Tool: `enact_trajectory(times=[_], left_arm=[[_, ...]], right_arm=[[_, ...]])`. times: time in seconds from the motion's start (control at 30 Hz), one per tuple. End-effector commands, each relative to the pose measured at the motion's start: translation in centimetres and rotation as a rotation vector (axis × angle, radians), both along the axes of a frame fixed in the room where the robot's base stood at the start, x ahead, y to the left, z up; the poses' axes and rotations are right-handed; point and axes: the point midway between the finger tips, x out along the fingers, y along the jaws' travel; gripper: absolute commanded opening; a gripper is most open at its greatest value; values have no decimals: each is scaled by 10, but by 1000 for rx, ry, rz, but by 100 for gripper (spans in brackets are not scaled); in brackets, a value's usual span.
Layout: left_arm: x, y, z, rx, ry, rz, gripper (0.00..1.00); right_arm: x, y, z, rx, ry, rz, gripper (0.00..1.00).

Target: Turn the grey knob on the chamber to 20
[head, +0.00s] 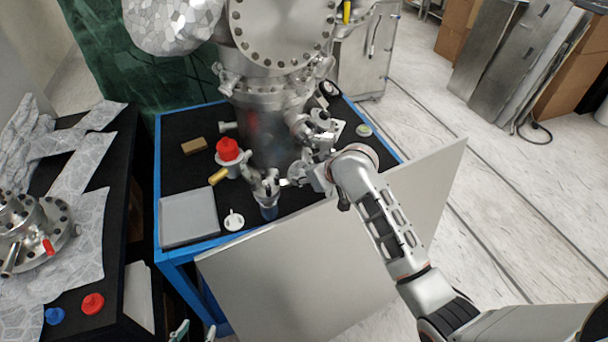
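The metal chamber (270,125) stands upright on a black-topped table with a blue frame. My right gripper (288,181) reaches in from the right and is at the lower front of the chamber, close to small metal fittings (262,184). Its fingers are small and blend with the metal, so I cannot tell whether they are open or shut. I cannot clearly pick out the grey knob or read its setting; the gripper and fittings crowd that area. Two fingertips of my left gripper (194,333) show apart at the bottom edge, with nothing seen between them.
A red knob (228,150) and yellow handle (218,176) stick out left of the chamber. A grey box (188,217) and small white round part (234,220) lie on the table. A large pale panel (300,275) stands in front. A dark side table (112,230) is left.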

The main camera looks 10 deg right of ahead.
Motion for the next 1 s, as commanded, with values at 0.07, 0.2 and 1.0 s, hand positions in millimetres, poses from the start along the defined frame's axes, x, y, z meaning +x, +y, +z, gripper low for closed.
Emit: enact_trajectory(times=[0.07, 0.2, 1.0], left_arm=[[0, 0, 0, 0, 1, 0, 40], [0, 1, 0, 2, 1, 0, 40], [0, 1, 0, 2, 1, 0, 40]], right_arm=[[6, 3, -7, 0, 2, 0, 40], [13, 6, -13, -1, 0, 1, 40], [16, 5, -17, 71, 35, -31, 2]])
